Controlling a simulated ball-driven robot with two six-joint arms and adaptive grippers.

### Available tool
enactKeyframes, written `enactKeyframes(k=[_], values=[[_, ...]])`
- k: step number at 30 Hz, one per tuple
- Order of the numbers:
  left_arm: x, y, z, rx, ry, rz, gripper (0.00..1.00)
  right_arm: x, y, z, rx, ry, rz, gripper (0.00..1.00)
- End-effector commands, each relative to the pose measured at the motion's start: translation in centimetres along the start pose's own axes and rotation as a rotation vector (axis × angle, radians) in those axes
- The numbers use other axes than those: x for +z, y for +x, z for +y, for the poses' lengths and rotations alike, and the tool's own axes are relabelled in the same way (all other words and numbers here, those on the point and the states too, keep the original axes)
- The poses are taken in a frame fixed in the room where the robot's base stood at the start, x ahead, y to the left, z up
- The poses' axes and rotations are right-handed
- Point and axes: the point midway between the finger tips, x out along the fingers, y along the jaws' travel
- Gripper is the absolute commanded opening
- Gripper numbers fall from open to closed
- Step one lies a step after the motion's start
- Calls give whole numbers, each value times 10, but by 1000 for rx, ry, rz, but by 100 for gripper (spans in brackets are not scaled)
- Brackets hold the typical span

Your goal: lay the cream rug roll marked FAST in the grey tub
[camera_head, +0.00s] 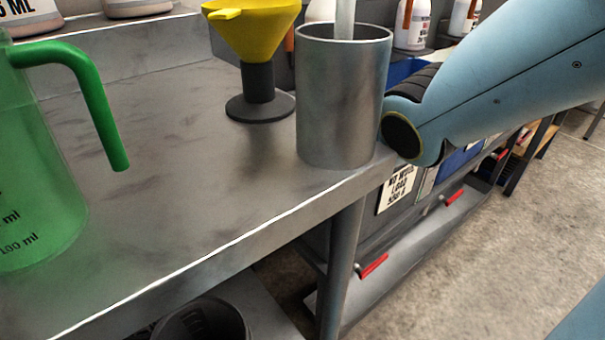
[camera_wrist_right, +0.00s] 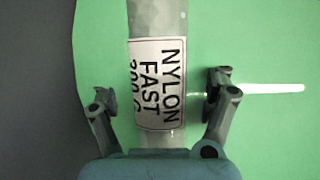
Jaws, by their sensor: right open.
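In the right wrist view a pale greyish roll (camera_wrist_right: 160,20) runs up the middle of the picture. It bears a white label (camera_wrist_right: 158,85) reading NYLON FAST, with a partly hidden weight line below. My right gripper (camera_wrist_right: 160,90) is open, one finger on each side of the roll, with gaps between the fingers and the roll. Whether the fingers are level with it or above it I cannot tell. In the head view my right arm reaches in from the right and its gripper is hidden. My left gripper is not in view. I cannot make out the grey tub for sure.
A metal bench (camera_head: 180,190) holds a green jug (camera_head: 40,160), a yellow funnel (camera_head: 255,30) and a grey metal cylinder (camera_head: 343,100) close beside my right arm. A dark round container (camera_head: 203,320) is below. The roll lies over a green surface (camera_wrist_right: 265,130).

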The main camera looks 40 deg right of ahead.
Motion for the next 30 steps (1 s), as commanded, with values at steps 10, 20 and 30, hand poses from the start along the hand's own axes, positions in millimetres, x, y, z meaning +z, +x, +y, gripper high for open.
enactKeyframes(k=[10, 20, 30], values=[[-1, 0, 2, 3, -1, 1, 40, 2, -16, -2, 1, -2, -5, 80], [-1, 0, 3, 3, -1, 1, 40, 1, -59, -1, -2, -3, -4, 80], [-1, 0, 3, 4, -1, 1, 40, 1, -110, -1, -1, -1, -4, 80]])
